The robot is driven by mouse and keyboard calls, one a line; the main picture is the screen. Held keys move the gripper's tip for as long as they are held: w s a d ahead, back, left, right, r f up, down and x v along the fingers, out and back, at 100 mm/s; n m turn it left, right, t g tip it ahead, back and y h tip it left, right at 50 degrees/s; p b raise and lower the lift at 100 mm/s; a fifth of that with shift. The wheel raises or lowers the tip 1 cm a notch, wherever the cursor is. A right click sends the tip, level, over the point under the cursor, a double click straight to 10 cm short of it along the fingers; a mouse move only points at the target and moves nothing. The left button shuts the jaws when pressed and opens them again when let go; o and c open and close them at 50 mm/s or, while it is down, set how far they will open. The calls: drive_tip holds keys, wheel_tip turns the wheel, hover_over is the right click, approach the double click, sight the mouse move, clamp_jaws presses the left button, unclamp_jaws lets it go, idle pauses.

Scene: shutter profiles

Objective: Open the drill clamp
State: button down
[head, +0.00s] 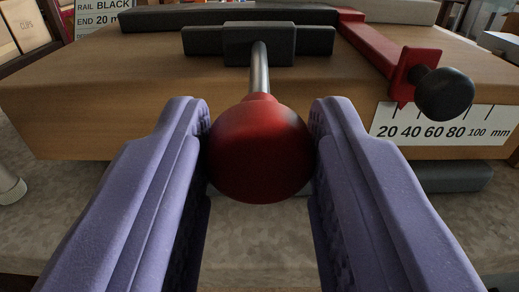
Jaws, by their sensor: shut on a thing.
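The drill clamp shows in the head view as a dark grey block (212,42) with a metal rod (260,68) that ends in a round red knob (260,150). The rod points toward me from the block, over the wooden bench top. My gripper (260,148) has two purple fingers, one on each side of the red knob. It is shut on the knob, with the fingertips beside its left and right sides. The far side of the knob is hidden.
A red bar with a black knob (444,94) stands at the right, above a white scale (445,124) marked 20 to 100 mm. A dark rail (200,17) lies along the back of the wooden block (100,105). A "RAIL BLACK, END 20 mm" label (104,12) is at the back left.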

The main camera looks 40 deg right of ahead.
drive_tip(key=shift+f, duration=0.1)
drive_tip(key=c, duration=0.8)
unclamp_jaws()
drive_tip(key=shift+s+a, duration=0.1)
drive_tip(key=shift+a, duration=0.05)
drive_tip(key=shift+o, duration=0.2)
drive_tip(key=p+v, duration=0.1)
drive_tip(key=v, duration=0.7)
drive_tip(key=shift+p, duration=0.35)
